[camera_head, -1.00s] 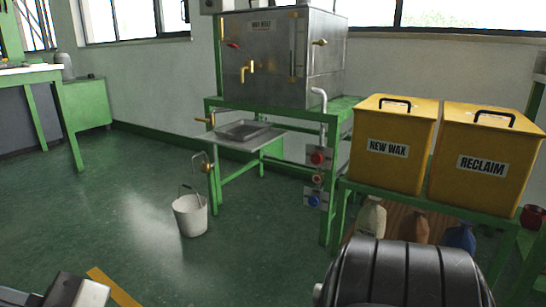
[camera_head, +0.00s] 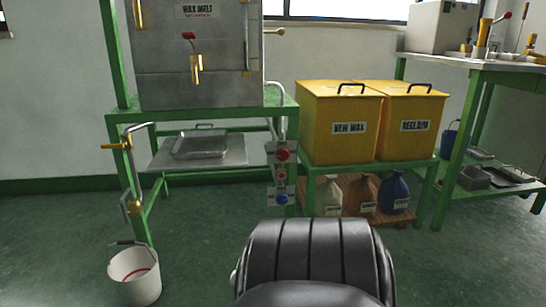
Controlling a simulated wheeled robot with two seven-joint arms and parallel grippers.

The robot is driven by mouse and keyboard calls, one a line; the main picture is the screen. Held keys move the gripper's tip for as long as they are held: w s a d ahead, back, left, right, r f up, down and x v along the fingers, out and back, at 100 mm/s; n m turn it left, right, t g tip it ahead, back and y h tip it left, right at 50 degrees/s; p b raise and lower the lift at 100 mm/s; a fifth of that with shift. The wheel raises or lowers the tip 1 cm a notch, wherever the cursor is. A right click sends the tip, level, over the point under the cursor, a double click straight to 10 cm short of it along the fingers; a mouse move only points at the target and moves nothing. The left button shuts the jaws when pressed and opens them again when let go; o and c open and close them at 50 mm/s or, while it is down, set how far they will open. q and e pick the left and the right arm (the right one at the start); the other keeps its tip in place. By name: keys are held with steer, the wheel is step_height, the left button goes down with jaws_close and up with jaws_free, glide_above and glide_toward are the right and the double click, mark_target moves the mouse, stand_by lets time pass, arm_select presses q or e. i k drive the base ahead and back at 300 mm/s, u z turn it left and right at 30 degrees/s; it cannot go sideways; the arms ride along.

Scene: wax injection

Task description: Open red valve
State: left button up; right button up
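The grey metal wax melt tank (camera_head: 160,75) stands on a green frame at the upper left. A red-handled valve (camera_head: 189,36) is on its front, above a brass spout (camera_head: 196,68). A panel of controls hangs on the frame's right leg, with a red knob (camera_head: 283,154) at the top and a blue knob (camera_head: 281,198) at the bottom. Neither of my grippers is in view.
A white bucket (camera_head: 134,276) stands on the floor below brass-handled piping (camera_head: 127,145). A metal tray (camera_head: 200,146) rests on a shelf under the tank. Yellow bins marked NEW WAX (camera_head: 342,145) and RECLAIM (camera_head: 410,145) stand right.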

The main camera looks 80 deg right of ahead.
mark_target(282, 155)
steer(key=z, duration=1.15)
steer(key=i, duration=0.95)
steer(key=z, duration=1)
